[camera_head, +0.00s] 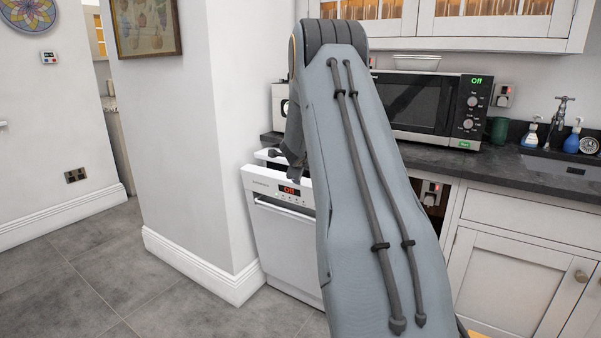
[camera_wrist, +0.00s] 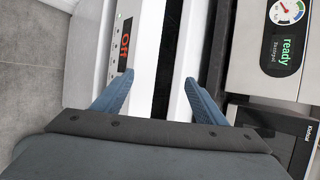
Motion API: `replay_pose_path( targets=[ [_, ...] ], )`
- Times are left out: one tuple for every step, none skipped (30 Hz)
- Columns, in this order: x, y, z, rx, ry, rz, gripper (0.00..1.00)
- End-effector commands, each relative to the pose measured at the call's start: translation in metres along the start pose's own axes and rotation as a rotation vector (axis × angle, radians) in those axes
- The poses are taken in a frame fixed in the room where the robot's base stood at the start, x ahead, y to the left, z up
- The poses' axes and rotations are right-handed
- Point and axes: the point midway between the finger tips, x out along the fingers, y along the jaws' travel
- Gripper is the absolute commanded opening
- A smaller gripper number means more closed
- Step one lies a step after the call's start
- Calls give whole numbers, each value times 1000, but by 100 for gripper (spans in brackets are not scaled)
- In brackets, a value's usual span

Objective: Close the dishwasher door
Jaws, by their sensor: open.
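The white dishwasher door (camera_head: 278,245) stands nearly upright, with a lit red display on its top panel. In the wrist view, the door's control panel (camera_wrist: 122,50) reads "Off". A dark gap runs behind the door's top edge, so the door looks slightly ajar. My gripper (camera_wrist: 157,97) is open and empty above the door's top. One blue finger is over the control panel side, the other over the far side of the gap. I cannot tell whether either finger touches. In the head view my arm hides the door's right part.
A white wall corner (camera_head: 235,150) stands close left of the dishwasher. A dark counter (camera_head: 500,170) with a microwave (camera_head: 415,103) is at the back right. A drawer and cabinet (camera_head: 515,275) are to the right. Grey floor (camera_head: 120,260) is clear at left.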

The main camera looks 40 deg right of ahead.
Motion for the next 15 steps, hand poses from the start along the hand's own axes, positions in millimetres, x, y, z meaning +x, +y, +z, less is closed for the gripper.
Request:
replay_pose_path(
  targets=[
    [-4,-4,0,0,0,0,66],
    [-5,-5,0,0,0,0,66],
    [-7,-6,-1,0,0,-1,66],
    [-8,-7,-1,0,0,-1,66],
    [-8,-7,-1,0,0,-1,66],
    [-9,-8,-1,0,0,-1,66],
    [-9,-8,-1,0,0,-1,66],
    [-9,-7,-1,0,0,0,66],
    [-8,-7,-1,0,0,0,66],
    [-8,-7,-1,0,0,0,66],
    [-8,-7,-1,0,0,0,66],
    [-8,-7,-1,0,0,0,66],
    [-8,-7,-1,0,0,0,66],
    [-8,-7,-1,0,0,0,66],
    [-8,-7,-1,0,0,0,66]
  ],
)
